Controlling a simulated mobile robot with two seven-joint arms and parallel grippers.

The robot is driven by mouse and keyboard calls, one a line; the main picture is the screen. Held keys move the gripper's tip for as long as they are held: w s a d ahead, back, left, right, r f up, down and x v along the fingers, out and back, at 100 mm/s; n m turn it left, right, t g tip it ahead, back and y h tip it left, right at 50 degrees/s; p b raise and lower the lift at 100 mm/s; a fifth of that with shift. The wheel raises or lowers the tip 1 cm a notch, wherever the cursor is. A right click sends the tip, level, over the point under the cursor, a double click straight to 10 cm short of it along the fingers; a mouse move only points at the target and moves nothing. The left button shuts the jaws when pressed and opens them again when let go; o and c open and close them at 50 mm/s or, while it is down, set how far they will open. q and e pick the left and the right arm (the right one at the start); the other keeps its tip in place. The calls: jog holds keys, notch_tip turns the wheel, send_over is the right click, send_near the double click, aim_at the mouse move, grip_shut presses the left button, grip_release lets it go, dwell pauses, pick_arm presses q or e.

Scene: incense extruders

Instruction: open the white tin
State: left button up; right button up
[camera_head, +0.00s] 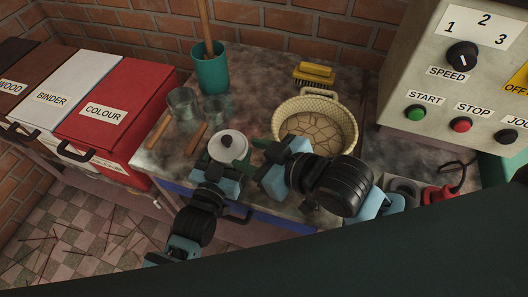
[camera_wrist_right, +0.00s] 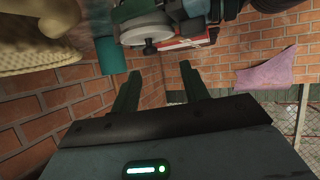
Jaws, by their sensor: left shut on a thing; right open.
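The white tin (camera_head: 234,153) stands near the counter's front edge in the head view, its round white lid with a dark knob on top. The lid also shows upside down at the top of the right wrist view (camera_wrist_right: 145,27). My left gripper (camera_head: 226,165) is shut on the tin from the front; its fingers are partly hidden. My right gripper (camera_head: 259,151) is just right of the tin, open and empty. Its two green fingers stand apart in the right wrist view (camera_wrist_right: 161,82), with the lid beyond them and not between them.
A woven basket (camera_head: 345,121) stands right of the tin. Glass beakers (camera_head: 184,104) and wooden sticks (camera_head: 158,131) are to the left. A teal cup (camera_head: 211,73) and yellow brush (camera_head: 314,72) are behind. The red colour bin (camera_head: 112,108) and control box (camera_head: 420,90) flank the counter.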

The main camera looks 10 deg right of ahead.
aim_at(227, 138)
jog(key=shift+m+t+h, duration=0.3)
jog(key=shift+m+t, duration=0.2)
jog(key=shift+m, duration=0.2)
jog(key=x, duration=0.7)
jog(key=d+x, duration=0.1)
jog(key=x, duration=0.2)
jog(key=shift+w+a+f, duration=0.1)
jog(key=shift+w+f, duration=0.05)
jog(key=shift+w, duration=0.25)
jog(key=shift+c, duration=0.5)
grip_shut()
jog(key=shift+r, duration=0.95)
jog(key=shift+r, duration=0.25)
